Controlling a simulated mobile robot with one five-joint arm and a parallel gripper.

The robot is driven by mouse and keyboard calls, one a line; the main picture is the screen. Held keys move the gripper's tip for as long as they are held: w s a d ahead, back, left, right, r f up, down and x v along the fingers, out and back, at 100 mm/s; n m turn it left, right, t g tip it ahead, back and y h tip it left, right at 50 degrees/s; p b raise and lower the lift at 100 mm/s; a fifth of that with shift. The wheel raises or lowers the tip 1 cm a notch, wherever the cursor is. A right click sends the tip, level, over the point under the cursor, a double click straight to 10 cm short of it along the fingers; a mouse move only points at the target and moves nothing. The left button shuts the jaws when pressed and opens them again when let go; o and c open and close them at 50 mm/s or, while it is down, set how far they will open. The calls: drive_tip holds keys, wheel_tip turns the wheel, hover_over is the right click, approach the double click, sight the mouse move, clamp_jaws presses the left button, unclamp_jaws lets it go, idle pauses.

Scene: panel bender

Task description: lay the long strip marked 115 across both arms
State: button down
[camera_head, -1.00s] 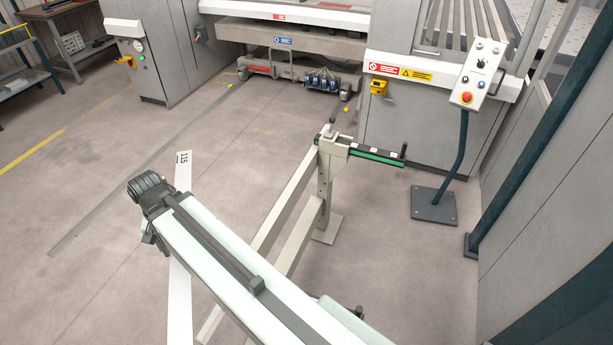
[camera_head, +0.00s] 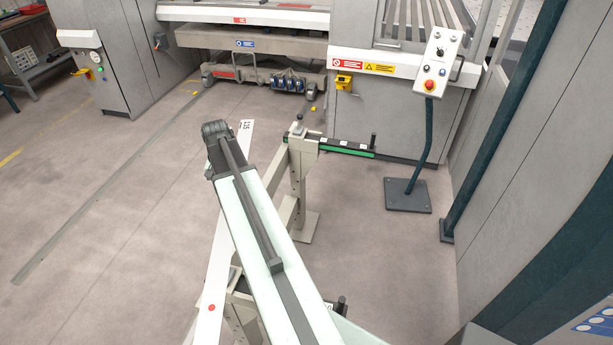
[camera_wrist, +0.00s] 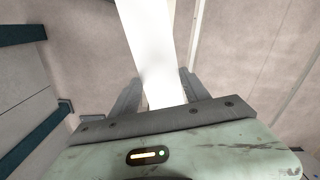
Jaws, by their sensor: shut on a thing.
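The long white strip marked 115 (camera_head: 218,262) slants across the head view, its numbered end far and a red dot near its lower part. My gripper (camera_wrist: 157,88) is shut on the strip, which runs between the fingers in the wrist view (camera_wrist: 150,40). In the head view my own arm hides the fingers and the strip's middle. The far arm (camera_head: 347,148) of the pale stand, dark with a green side, points right with an upright peg at its end. The near arm is mostly hidden behind my arm. The strip is left of the far arm, apart from it.
The stand's pale post (camera_head: 299,185) rises from a floor plate. A control pedestal (camera_head: 428,130) on a dark base stands right of it, near a grey wall (camera_head: 530,190). The bending machine (camera_head: 250,35) is behind. Open floor (camera_head: 120,220) lies to the left.

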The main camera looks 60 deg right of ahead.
drive_tip(key=s+d+f+m+b, duration=0.1)
drive_tip(key=s+d+m, duration=0.1)
drive_tip(key=s+d, duration=0.85)
drive_tip(key=s+d+f+m+b, duration=0.15)
drive_tip(key=s+d, duration=0.35)
drive_tip(key=d, duration=1.1)
wheel_tip(320, 180, down, 13)
drive_tip(key=b, duration=1.3)
drive_tip(key=shift+s+a+f, duration=0.15)
drive_tip(key=shift+f, duration=0.05)
drive_tip(key=shift+f+b, duration=0.35)
drive_tip(key=shift+f, duration=0.1)
drive_tip(key=shift+s+d, duration=0.25)
drive_tip(key=shift+s, duration=0.6)
drive_tip(key=shift+s+d, duration=0.25)
drive_tip(key=shift+s, duration=0.6)
drive_tip(key=shift+s+d, duration=0.25)
drive_tip(key=shift+s, duration=0.6)
drive_tip(key=shift+c, duration=2.2)
unclamp_jaws()
drive_tip(key=shift+r, duration=0.1)
